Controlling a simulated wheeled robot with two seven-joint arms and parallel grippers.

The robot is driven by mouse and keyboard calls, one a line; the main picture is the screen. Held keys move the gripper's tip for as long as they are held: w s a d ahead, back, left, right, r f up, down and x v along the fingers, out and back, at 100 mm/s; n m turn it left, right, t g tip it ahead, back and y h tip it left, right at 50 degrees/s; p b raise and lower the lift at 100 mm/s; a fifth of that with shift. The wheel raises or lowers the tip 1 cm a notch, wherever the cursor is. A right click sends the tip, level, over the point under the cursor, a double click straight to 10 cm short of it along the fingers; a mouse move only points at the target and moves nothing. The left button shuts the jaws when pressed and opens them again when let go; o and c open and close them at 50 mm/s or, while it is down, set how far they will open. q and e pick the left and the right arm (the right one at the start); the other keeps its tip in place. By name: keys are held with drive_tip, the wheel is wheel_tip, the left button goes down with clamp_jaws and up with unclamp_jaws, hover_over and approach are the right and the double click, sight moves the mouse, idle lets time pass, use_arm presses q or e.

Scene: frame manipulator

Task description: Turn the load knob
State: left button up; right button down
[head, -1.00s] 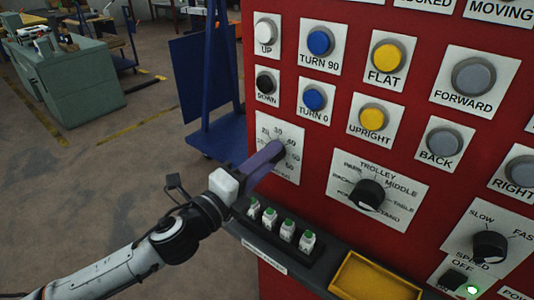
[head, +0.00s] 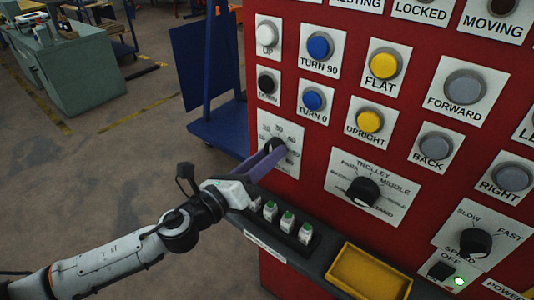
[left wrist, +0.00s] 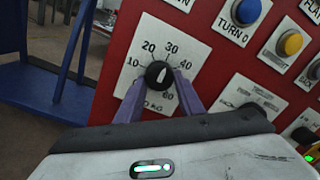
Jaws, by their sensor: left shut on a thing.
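The load knob (left wrist: 153,74) is a round black knob with a white pointer, in the middle of a white dial plate (left wrist: 185,45) marked from 10 to 60 in the left wrist view. Its pointer aims up and slightly right, between the 20 and the 30. My left gripper (left wrist: 158,88) has purple fingers, one on each side of the knob, and is shut on it. In the head view, the dial plate (head: 291,160) is at the panel's left edge, and my left gripper (head: 272,155) partly covers the knob. My right gripper is not in view.
The red panel (head: 310,215) carries several buttons, a trolley knob (head: 362,192) and a speed knob (head: 475,243). Below the dial, a ledge holds small green-topped white items (head: 287,221) and a yellow tray (head: 340,272). A blue cart (head: 222,128) stands behind at left.

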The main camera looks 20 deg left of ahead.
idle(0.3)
use_arm(q)
drive_tip(key=o, duration=1.1)
drive_tip(key=shift+c, duration=0.2)
drive_tip(key=b+v, duration=0.3)
drive_tip(key=v, duration=0.7)
drive_tip(key=shift+s, duration=0.15)
drive_tip(key=shift+a, duration=0.1)
